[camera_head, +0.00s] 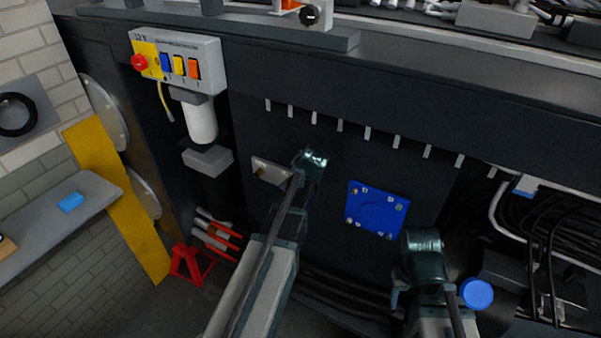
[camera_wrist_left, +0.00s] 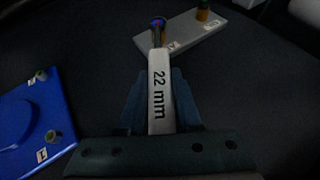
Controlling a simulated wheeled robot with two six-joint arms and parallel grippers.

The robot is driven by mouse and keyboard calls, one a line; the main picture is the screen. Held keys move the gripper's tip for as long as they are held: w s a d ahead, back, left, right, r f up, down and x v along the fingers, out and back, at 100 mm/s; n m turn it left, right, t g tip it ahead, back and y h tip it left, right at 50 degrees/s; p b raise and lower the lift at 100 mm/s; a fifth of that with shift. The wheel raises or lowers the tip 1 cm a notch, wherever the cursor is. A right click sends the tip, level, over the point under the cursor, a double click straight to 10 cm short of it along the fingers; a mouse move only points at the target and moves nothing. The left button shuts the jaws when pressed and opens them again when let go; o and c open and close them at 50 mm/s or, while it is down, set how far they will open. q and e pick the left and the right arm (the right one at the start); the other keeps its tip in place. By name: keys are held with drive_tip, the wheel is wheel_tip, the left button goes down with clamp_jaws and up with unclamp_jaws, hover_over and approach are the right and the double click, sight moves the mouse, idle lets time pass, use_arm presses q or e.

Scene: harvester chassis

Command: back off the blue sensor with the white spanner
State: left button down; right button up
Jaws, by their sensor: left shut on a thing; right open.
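In the left wrist view my left gripper (camera_wrist_left: 158,112) is shut on the white spanner (camera_wrist_left: 159,85), which is marked "22 mm". The spanner points up the picture, its far end at the blue sensor (camera_wrist_left: 158,22) on the left end of a grey bracket (camera_wrist_left: 187,38). The far end overlaps the sensor; I cannot tell whether the jaw is fully around it. In the head view the bracket (camera_head: 268,171) shows beside my left arm, which hides the sensor and spanner. My right gripper (camera_head: 424,252) is open, low at right, away from the bracket.
An orange-and-yellow sensor (camera_wrist_left: 203,10) stands on the bracket's other end. A blue plate (camera_head: 377,209) with corner bolts is on the dark chassis wall, between my arms. A switch box (camera_head: 178,62) hangs upper left. Cables (camera_head: 555,225) run at right. A red stand (camera_head: 188,264) is lower left.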

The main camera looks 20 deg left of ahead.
use_arm(q)
drive_tip(key=shift+d+f+b, duration=0.25)
drive_tip(key=shift+d+b, duration=0.05)
drive_tip(key=shift+b, duration=0.05)
drive_tip(key=shift+s, duration=0.15)
drive_tip(key=shift+s+a+r, duration=0.1)
drive_tip(key=shift+s+a, duration=0.05)
drive_tip(key=shift+s, duration=1.25)
